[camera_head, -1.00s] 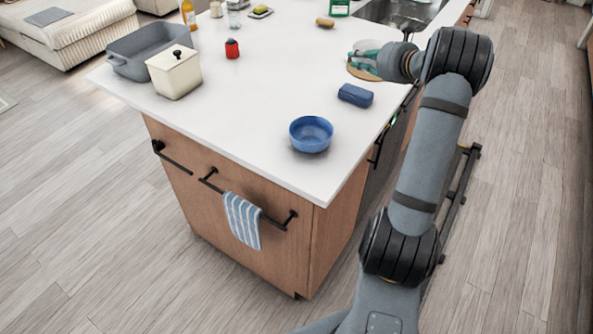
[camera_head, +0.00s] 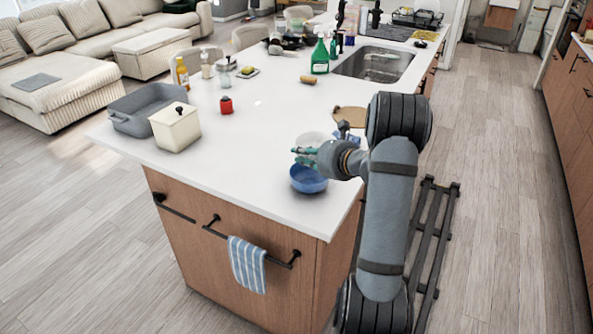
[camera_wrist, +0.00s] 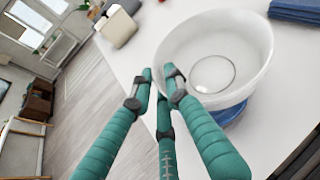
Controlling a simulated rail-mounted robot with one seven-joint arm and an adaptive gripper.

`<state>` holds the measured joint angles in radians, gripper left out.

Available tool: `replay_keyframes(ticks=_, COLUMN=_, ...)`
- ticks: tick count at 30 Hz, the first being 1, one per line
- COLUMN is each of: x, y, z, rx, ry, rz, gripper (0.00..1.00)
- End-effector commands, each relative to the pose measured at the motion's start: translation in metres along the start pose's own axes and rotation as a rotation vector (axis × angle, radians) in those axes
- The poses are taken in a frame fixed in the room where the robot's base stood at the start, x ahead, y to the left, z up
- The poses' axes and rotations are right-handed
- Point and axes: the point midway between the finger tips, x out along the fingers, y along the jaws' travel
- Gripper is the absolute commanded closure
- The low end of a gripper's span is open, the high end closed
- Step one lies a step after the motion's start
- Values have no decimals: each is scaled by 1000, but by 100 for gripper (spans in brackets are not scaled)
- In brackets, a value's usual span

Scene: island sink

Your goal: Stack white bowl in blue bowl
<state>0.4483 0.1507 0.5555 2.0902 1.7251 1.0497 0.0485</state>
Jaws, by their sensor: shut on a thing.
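My gripper (camera_head: 303,156) has teal fingers, shut on the rim of the white bowl (camera_head: 312,140). In the wrist view the fingertips (camera_wrist: 160,78) pinch the near left edge of the white bowl (camera_wrist: 200,45). The blue bowl (camera_head: 308,182) stands near the counter's front right corner. The white bowl is over it, its open side up; in the head view it appears slightly behind. In the wrist view only part of the blue bowl (camera_wrist: 233,113) shows below the white one. I cannot tell whether the bowls touch.
A folded blue cloth (camera_wrist: 296,9) and a round wooden board (camera_head: 350,114) lie behind the bowls. A cream pot (camera_head: 175,128), a grey pan (camera_head: 143,108) and a red item (camera_head: 226,105) stand to the left. The counter (camera_head: 245,170) left of the bowls is clear.

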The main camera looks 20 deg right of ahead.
Motion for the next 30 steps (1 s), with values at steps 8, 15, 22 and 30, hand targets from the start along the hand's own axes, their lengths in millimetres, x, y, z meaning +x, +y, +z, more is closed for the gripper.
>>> replay_keyframes(ticks=8, x=15, y=19, z=-9, rx=3, ry=0, rz=-1, gripper=100)
replay_keyframes(ticks=15, x=27, y=23, z=-38, rx=2, ry=-2, rz=-2, gripper=100)
replay_keyframes(ticks=22, x=28, y=23, z=-40, rx=-1, ry=-3, rz=-3, gripper=100)
replay_keyframes(ticks=30, x=31, y=24, z=-46, rx=-1, ry=-3, rz=-3, gripper=100)
